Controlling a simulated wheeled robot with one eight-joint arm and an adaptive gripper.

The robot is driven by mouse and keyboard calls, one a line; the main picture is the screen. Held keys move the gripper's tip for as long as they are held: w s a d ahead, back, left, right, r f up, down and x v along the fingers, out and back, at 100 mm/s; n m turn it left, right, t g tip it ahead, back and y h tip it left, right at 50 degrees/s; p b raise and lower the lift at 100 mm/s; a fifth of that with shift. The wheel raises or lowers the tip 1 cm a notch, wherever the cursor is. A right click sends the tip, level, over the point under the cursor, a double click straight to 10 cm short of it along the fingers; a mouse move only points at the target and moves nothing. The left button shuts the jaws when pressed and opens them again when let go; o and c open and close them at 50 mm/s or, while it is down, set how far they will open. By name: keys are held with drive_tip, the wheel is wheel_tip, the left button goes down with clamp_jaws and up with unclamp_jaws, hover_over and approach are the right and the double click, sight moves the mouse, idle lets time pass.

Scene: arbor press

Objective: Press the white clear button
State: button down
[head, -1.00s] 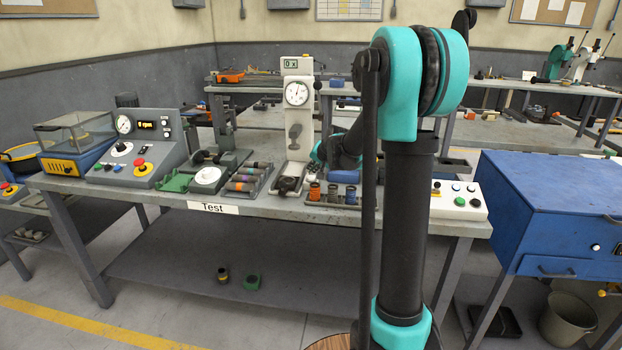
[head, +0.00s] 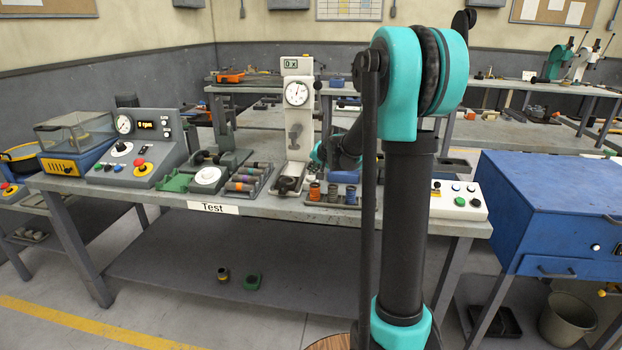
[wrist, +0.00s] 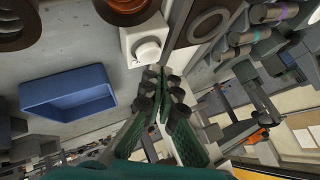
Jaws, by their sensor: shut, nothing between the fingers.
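In the wrist view a small white box (wrist: 133,37) carries a round white button (wrist: 147,50). My gripper (wrist: 161,75) is shut and empty, its fingertips close beside the box's edge and near the button. I cannot tell whether they touch it. In the head view my arm reaches over the bench beside the white test stand (head: 299,120), which has a dial and a small display. My fingers and the white button cannot be made out clearly there.
A blue open bin (wrist: 68,93) lies left of my fingers in the wrist view. A tray of coloured cylinders (head: 332,199) stands at the bench front. A white button panel (head: 460,199) is at the right. The floor before the bench is mostly clear.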

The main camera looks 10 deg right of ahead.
sight(312, 178)
drive_tip(key=shift+f, duration=0.15)
drive_tip(key=shift+f, duration=0.2)
drive_tip(key=shift+f, duration=0.55)
idle(0.7)
idle(0.3)
drive_tip(key=shift+r, duration=0.95)
drive_tip(key=shift+r, duration=0.1)
drive_tip(key=shift+r, duration=2.4)
